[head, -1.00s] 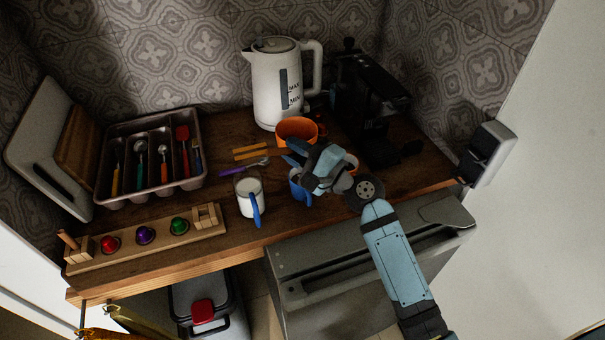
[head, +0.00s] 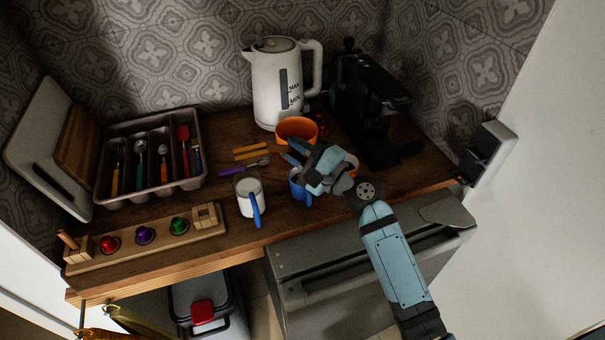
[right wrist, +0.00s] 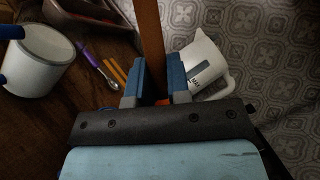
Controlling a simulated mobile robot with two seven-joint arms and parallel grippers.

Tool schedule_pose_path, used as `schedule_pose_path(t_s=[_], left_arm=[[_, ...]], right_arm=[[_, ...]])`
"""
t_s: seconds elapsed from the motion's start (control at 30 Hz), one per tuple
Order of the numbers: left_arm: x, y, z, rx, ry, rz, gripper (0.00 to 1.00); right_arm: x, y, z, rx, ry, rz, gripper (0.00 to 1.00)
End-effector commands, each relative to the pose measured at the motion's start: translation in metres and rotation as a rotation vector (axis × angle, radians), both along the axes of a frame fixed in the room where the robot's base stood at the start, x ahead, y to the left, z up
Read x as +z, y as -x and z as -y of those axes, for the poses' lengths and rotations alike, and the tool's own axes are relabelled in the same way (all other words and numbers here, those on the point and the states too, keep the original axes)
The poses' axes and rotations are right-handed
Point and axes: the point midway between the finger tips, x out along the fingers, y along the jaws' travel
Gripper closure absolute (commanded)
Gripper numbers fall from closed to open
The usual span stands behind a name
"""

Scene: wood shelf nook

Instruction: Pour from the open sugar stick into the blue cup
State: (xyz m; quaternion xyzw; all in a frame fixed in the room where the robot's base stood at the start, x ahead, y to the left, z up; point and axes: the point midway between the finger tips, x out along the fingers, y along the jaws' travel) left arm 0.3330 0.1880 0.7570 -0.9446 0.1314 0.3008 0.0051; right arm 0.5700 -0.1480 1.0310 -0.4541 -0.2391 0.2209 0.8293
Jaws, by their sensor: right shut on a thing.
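The blue cup (head: 299,190) stands on the wooden counter, partly hidden behind and under my right gripper (head: 293,153) in the head view. My right gripper is just above the cup. In the right wrist view, my right gripper (right wrist: 157,70) is shut on an orange-brown stick (right wrist: 150,35), which I take to be the open sugar stick. The stick runs up out of the top of that view. Its open end cannot be made out, nor can any sugar falling. The inside of the blue cup is hidden. My left gripper is not in view.
A white mug with a blue handle (head: 250,197) stands left of the blue cup. Two orange sticks (head: 251,152) and a purple-handled spoon (head: 243,168) lie behind it. An orange bowl (head: 297,130), white kettle (head: 276,85) and black coffee machine (head: 366,108) stand close behind my gripper.

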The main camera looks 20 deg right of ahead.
Motion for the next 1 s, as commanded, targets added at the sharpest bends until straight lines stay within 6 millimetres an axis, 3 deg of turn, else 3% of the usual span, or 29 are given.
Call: schedule_pose_path(t_s=[1.0], left_arm=[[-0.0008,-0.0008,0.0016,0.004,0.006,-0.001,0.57]], right_arm=[[0.0008,-0.0007,0.0018,0.0,-0.108,-0.033,0.9]])
